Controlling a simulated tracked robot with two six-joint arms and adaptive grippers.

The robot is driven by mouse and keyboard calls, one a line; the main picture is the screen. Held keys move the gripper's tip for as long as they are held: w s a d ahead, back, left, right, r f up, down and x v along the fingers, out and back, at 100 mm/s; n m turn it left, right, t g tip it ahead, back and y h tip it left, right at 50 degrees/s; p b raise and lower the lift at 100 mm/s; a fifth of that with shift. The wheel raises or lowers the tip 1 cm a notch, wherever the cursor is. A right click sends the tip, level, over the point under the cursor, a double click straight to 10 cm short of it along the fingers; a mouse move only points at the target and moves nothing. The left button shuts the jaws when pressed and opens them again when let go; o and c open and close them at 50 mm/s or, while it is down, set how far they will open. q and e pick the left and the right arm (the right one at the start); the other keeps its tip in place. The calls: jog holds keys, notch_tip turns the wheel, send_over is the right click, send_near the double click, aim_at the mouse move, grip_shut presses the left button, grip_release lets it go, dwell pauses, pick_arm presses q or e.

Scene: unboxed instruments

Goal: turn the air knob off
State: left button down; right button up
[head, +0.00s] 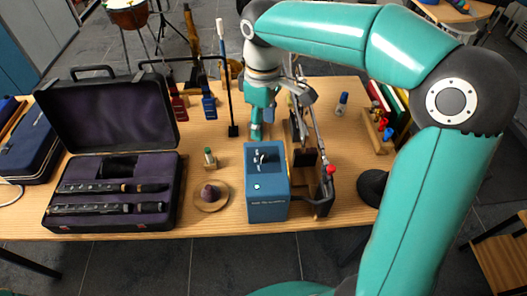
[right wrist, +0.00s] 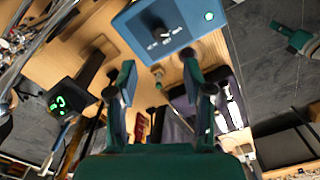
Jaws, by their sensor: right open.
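The blue box (head: 266,195) stands near the table's front edge, with a dark knob (head: 262,158) on its top and a small lit lamp (head: 257,187) on its face. In the right wrist view the knob (right wrist: 160,30) shows between printed words too small to read, and the lamp glows green. My right gripper (head: 257,134) is just behind the box, pointing down and apart from the knob. In the right wrist view its two fingers (right wrist: 163,85) are spread with nothing between them. My left gripper is not seen.
An open instrument case (head: 110,221) lies left of the box. A round wooden stand (head: 211,196) and a small bottle (head: 209,157) are between them. A dark upright device with a red knob (head: 330,169) stands close on the box's right. A thin stand (head: 232,131) rises behind.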

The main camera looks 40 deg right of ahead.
aim_at(264, 155)
notch_tip(264, 155, down, 11)
jog(key=shift+r, duration=0.1)
dwell(0.3)
grip_shut()
